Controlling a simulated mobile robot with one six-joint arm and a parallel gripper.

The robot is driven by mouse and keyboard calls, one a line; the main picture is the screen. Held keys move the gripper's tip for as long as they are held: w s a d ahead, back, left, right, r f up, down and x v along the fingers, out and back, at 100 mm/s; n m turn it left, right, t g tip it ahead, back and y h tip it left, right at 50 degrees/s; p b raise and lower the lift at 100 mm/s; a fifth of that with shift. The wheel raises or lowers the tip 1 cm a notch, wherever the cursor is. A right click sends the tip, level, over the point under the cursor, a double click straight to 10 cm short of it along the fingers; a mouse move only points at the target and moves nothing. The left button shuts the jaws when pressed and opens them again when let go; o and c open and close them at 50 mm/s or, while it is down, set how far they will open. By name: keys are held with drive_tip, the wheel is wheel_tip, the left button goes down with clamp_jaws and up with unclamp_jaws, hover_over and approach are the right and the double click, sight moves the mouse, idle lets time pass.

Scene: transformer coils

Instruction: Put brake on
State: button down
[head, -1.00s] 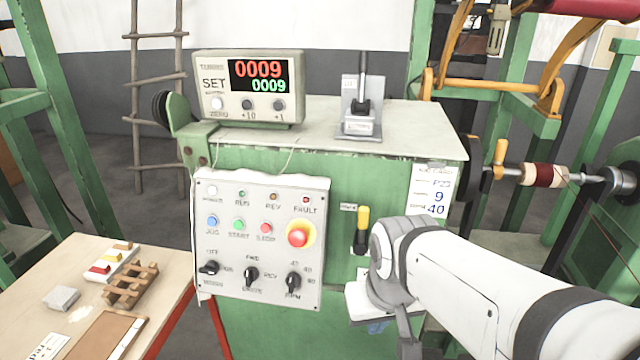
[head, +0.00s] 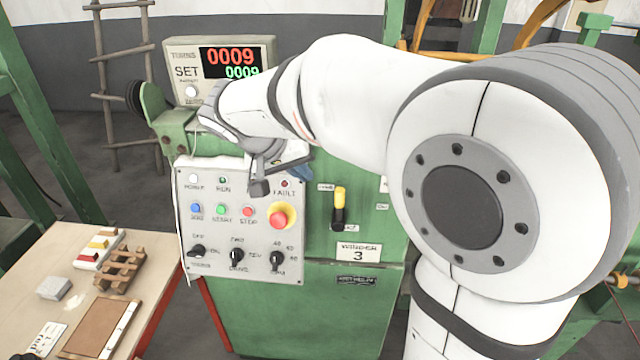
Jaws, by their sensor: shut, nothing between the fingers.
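A small lever with a yellow grip and black base (head: 339,208) stands upright on the green cabinet front, right of the control panel. Its small labels are too blurred to read, so I cannot tell for sure that it is the brake. The control panel (head: 190,272) has a red mushroom button (head: 281,216), several coloured buttons and black rotary switches. My gripper (head: 260,187) is shut and empty, in front of the panel's upper edge, left of the lever and apart from it. My arm hides the cabinet top and part of the counter display.
The counter display (head: 228,62) shows 0009 twice. A wooden table (head: 60,250) at left bears a rack, coloured blocks and a board. A "Winder 3" plate (head: 359,252) is below the lever. My arm covers much of the right side.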

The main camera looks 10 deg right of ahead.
drive_tip(key=shift+f, duration=0.15)
drive_tip(key=p, duration=0.1)
approach(339, 204)
drive_tip(key=w+d+f, duration=0.2)
drive_tip(key=w+f, duration=0.2)
drive_tip(key=shift+s+a, duration=0.1)
drive_tip(key=shift+a, duration=0.05)
